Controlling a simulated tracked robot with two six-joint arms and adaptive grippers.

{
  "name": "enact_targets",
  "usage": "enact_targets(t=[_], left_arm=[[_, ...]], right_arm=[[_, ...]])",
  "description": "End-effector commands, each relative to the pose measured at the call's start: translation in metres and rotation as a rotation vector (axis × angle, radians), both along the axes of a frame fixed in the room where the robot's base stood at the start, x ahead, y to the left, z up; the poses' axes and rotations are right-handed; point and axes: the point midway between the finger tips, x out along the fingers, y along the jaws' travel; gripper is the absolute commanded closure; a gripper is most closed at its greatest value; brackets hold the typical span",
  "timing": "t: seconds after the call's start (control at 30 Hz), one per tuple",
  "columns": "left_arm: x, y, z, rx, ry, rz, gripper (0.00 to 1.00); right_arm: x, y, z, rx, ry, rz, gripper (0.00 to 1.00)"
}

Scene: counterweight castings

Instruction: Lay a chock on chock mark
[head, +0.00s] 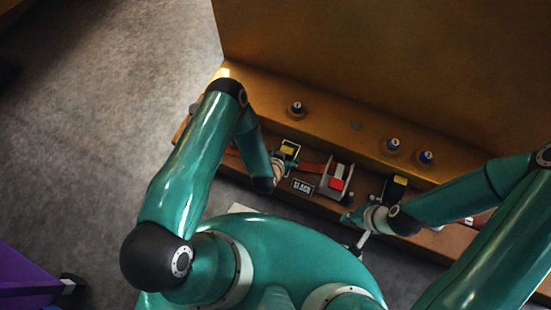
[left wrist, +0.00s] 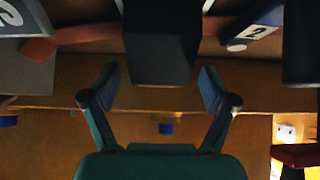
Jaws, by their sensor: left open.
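A black block with a yellow top (head: 288,149), which looks like a chock, sits on the brown ledge at my left gripper (head: 285,164). A similar black and yellow block (head: 398,183) stands farther right, near my right gripper (head: 352,216). In the left wrist view, my left gripper (left wrist: 160,80) is open. A dark block (left wrist: 160,45) shows between and beyond its fingertips, with gaps on both sides. My right gripper's fingers are too small to read. I cannot make out a chock mark for certain.
A red strap (head: 310,168) runs to a grey ratchet with a red handle (head: 337,184). A "SLACK" label (head: 302,187) lies beside it. Several blue-capped knobs (head: 297,108) stand on the ledge below the large brown wall (head: 380,60). Grey floor (head: 100,110) is open at left.

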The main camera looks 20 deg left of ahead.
Motion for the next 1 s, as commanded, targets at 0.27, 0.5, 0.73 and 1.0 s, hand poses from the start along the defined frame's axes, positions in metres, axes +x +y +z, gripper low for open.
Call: enact_targets(t=[0.27, 0.5, 0.73, 1.0], left_arm=[[-0.041, 0.001, 0.044, -0.001, 0.003, -0.001, 0.15], [-0.059, 0.002, 0.062, -0.006, 0.006, -0.001, 0.15], [-0.069, -0.006, 0.084, -0.142, 0.181, 0.001, 0.15], [-0.132, -0.019, 0.141, -0.342, 0.585, 0.038, 0.15]], right_arm=[[0.0, 0.0, 0.022, 0.0, 0.0, 0.0, 1.0], [0.0, 0.0, 0.028, 0.0, 0.0, 0.0, 1.0], [0.0, 0.0, 0.028, 0.0, 0.0, 0.0, 1.0], [0.0, 0.0, 0.027, 0.0, 0.0, 0.0, 1.0]])
